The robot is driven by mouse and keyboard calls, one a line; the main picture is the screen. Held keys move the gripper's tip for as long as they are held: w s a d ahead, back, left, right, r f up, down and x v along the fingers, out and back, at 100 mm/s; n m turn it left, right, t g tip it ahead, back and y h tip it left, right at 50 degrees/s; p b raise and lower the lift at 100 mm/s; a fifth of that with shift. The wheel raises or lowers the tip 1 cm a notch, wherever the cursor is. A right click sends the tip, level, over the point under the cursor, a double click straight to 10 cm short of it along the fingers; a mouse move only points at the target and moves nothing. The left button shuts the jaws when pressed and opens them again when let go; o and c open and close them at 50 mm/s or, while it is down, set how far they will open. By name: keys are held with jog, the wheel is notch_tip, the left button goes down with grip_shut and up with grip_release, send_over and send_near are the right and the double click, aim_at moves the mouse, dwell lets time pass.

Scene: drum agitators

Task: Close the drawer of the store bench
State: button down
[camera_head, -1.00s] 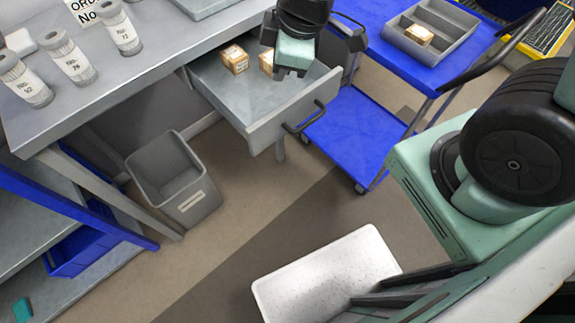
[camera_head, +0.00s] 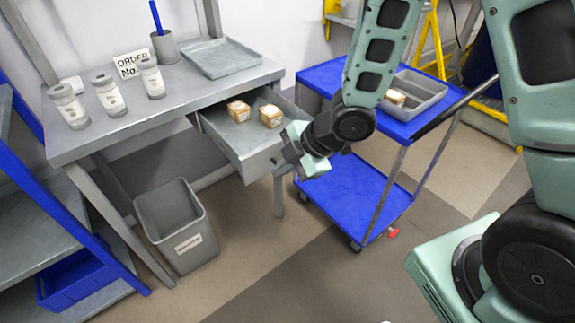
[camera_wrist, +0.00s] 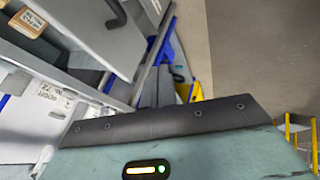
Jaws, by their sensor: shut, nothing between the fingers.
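The store bench (camera_head: 165,100) stands at left with its grey drawer (camera_head: 238,140) pulled open. Two small cardboard boxes, one at left (camera_head: 238,110) and one at right (camera_head: 270,116), lie inside the drawer. My gripper (camera_head: 303,163) is shut and empty, at the front right end of the drawer. It covers part of the drawer front and the handle in the head view; I cannot tell whether it touches. In the wrist view the drawer's dark handle (camera_wrist: 117,14) shows at the top, on the drawer front (camera_wrist: 85,25), beyond my gripper's body.
A blue cart (camera_head: 350,190) with a grey divided tray (camera_head: 425,96) stands right of the drawer. A grey bin (camera_head: 177,228) is on the floor below the bench. Several labelled jars, a tray (camera_head: 222,58) and a pen cup (camera_head: 165,47) are on the bench. Floor in front is free.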

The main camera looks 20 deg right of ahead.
aim_at(248, 177)
jog(key=w+a+f, duration=0.2)
jog(key=w+a+f+p, duration=0.1)
jog(key=w+f, duration=0.1)
jog(key=w, duration=0.1)
jog(key=shift+a+f, duration=0.1)
jog(key=shift+a, duration=0.3)
jog(key=shift+w+a+f, duration=0.1)
jog(key=shift+w, duration=0.25)
jog(key=shift+w, duration=0.1)
